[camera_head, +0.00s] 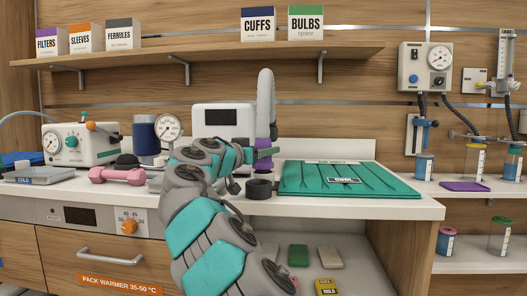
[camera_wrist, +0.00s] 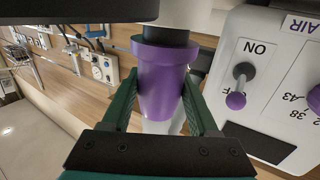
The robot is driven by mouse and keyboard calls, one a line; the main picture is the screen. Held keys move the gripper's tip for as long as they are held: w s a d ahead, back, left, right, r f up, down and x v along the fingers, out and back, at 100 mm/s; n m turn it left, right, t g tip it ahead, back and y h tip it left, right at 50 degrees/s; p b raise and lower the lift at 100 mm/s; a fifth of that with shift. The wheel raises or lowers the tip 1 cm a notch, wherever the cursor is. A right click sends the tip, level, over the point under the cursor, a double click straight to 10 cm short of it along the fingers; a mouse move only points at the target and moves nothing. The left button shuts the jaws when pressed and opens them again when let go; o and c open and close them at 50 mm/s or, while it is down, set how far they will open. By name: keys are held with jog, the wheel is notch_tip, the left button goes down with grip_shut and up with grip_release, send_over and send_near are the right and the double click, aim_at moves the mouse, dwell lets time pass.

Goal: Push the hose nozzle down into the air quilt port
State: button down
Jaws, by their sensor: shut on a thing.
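The purple hose nozzle (camera_wrist: 162,82) sits between the two green fingers of my gripper (camera_wrist: 163,95) in the wrist view, and the fingers are shut on it. In the head view the nozzle (camera_head: 266,159) shows just beyond my gripper (camera_head: 262,153), at the lower end of the grey hose (camera_head: 266,95). A dark round port (camera_head: 259,189) stands on the counter below the nozzle, at the left edge of the green air quilt (camera_head: 388,184). The nozzle appears above the port and apart from it. The port cannot be made out in the wrist view.
The white blower unit (camera_head: 222,117) stands behind my arm; its panel with an ON switch (camera_wrist: 239,86) is close at the right in the wrist view. Pink dumbbells (camera_head: 117,175) and a dark blue canister (camera_head: 144,137) are to the left. The shelf (camera_head: 200,52) runs above.

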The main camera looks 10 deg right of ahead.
jog(key=shift+f+b, duration=0.45)
jog(key=shift+c, duration=0.4)
grip_release()
